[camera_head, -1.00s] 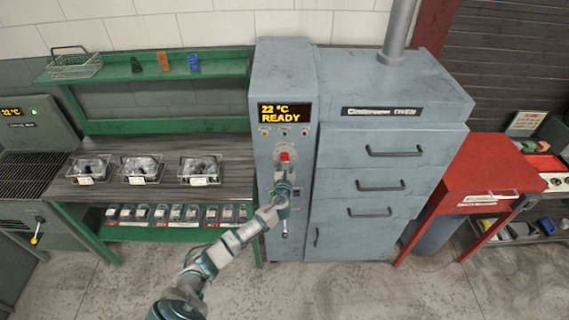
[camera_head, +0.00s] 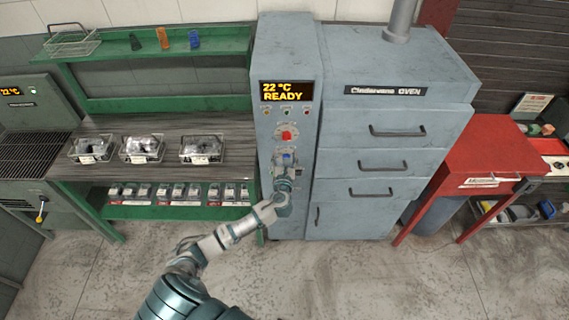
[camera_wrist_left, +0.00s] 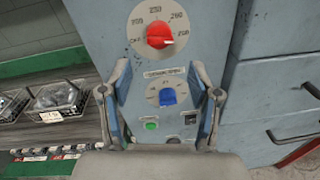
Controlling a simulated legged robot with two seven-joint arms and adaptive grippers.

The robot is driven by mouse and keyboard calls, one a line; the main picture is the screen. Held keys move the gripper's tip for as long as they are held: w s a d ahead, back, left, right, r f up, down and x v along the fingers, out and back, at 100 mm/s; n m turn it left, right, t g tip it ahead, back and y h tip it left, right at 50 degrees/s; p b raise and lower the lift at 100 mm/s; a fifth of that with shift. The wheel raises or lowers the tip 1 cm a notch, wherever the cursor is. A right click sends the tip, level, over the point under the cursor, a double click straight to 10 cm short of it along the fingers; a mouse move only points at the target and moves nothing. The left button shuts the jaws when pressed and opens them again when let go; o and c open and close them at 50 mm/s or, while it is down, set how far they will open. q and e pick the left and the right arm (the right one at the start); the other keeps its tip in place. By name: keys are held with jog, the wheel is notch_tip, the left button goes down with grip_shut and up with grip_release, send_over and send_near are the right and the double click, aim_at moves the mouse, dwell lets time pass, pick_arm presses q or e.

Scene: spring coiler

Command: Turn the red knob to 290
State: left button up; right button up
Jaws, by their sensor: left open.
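The red knob (camera_head: 287,134) sits on a pale round dial on the narrow grey control cabinet, under the yellow "22 °C READY" display (camera_head: 284,91). In the left wrist view the red knob (camera_wrist_left: 160,36) is at upper middle, with its dial marks around it, OFF at the left; the other marks are blurred, and I cannot tell exactly which one it points to. My left gripper (camera_head: 285,158) is below the red knob in the head view. In the left wrist view its fingers (camera_wrist_left: 163,80) are spread, empty, on either side of the blue knob (camera_wrist_left: 167,97). My right gripper is out of view.
A green button (camera_wrist_left: 151,126) and a dark switch (camera_wrist_left: 190,119) are below the blue knob. The grey oven (camera_head: 385,130) with drawer handles adjoins the cabinet on the right. Wire baskets (camera_head: 202,149) stand on the bench at left. A red table (camera_head: 487,150) is at right.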

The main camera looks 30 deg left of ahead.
pick_arm(q)
jog(key=shift+v, duration=2.4)
jog(key=shift+a+f, duration=0.1)
